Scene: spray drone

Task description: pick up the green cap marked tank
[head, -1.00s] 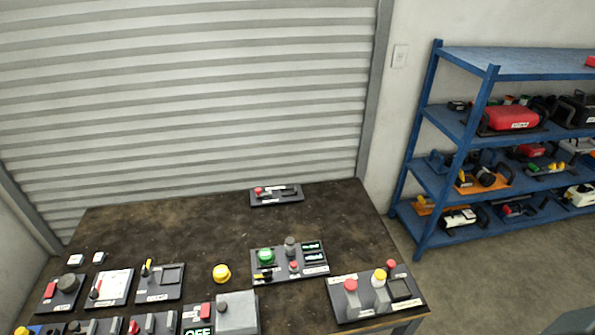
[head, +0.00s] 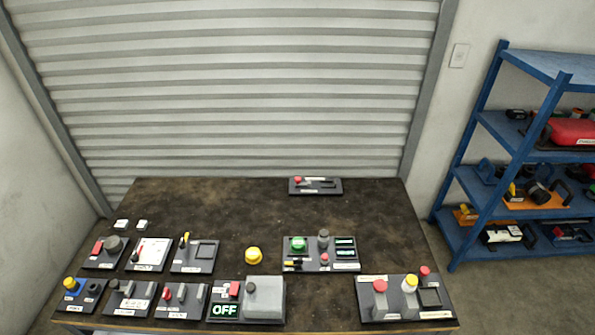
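A green round cap (head: 298,244) sits on a dark panel (head: 292,266) right of the middle of the table. Its marking is too small to read. On the same panel stand a grey knob (head: 323,238), a small red knob (head: 324,258), a black-and-yellow switch (head: 293,264) and two small displays with green text (head: 345,248). Neither of my grippers shows in the head view.
The dark table (head: 220,205) has bare room at its back and left-centre. Several control panels line its front left, one reading OFF (head: 225,310). A yellow knob (head: 253,256) stands alone. A panel with red and yellow knobs (head: 392,315) is front right. A blue shelf (head: 480,190) stands right.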

